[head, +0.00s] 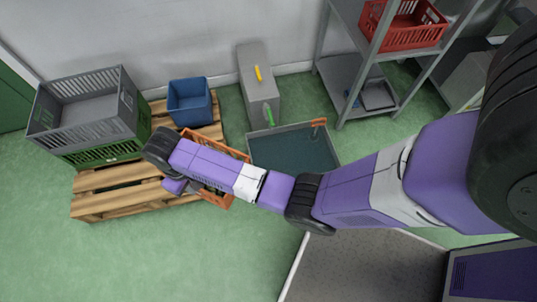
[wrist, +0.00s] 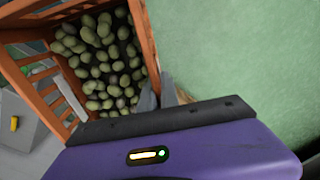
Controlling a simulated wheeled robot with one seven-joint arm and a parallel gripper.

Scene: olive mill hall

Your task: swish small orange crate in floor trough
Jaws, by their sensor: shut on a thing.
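The small orange crate (head: 222,147) shows in the head view to the left of the floor trough, partly hidden behind my arm. In the wrist view the crate (wrist: 149,40) is full of green olives (wrist: 100,60). My gripper (wrist: 166,92) is shut on one crate wall; the head view hides its fingers behind my arm. The floor trough (head: 283,127) is a grey-rimmed basin with dark liquid (head: 285,152). The crate is beside the trough, not in it. I cannot tell how high the crate is.
A wooden pallet (head: 100,203) holds a grey crate on a green one (head: 110,155) and a blue bin (head: 190,98). A grey block (head: 252,60) stands behind the trough. A shelf rack (head: 350,75) with a red crate (head: 410,38) stands right. Green floor (head: 150,260) is open in front.

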